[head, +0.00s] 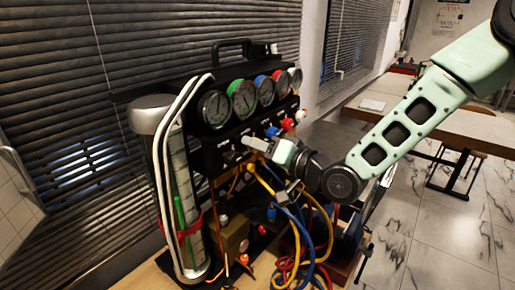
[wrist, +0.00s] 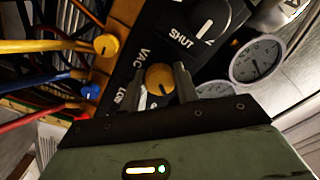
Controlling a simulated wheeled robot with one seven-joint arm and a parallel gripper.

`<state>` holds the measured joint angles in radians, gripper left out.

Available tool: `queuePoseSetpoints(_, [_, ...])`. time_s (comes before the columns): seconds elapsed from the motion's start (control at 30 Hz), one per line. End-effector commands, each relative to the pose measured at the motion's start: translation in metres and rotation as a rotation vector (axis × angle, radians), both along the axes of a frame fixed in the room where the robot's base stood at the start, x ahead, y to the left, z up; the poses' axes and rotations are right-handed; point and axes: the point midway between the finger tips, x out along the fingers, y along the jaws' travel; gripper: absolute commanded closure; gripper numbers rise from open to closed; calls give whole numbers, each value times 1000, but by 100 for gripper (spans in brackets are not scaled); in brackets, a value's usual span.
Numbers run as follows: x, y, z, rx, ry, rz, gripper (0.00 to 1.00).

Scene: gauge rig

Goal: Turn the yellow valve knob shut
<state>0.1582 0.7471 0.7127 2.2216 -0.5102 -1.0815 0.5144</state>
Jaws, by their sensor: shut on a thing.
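The yellow valve knob (wrist: 159,78) shows in the wrist view on the black panel, beside the printed letters VAC. My gripper (wrist: 166,86) has one finger on each side of this knob and is shut on it. In the head view my gripper (head: 256,147) reaches the front of the gauge rig (head: 229,143) from the right, below the row of gauges. There the gripper and arm hide the yellow knob. The knob's pointer mark cannot be made out.
A black knob (wrist: 209,18) marked SHUT sits close above my fingers. Gauges (wrist: 257,60) lie to the right. Yellow, blue and red hoses (head: 291,238) hang below the panel in the head view. A clear cylinder (head: 180,185) stands at the rig's left. A table (head: 440,123) is behind right.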

Motion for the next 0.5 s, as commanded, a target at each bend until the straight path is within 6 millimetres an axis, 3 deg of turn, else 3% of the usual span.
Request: queuePoseSetpoints(0.5, [1, -1, 0, 306, 389, -4, 92])
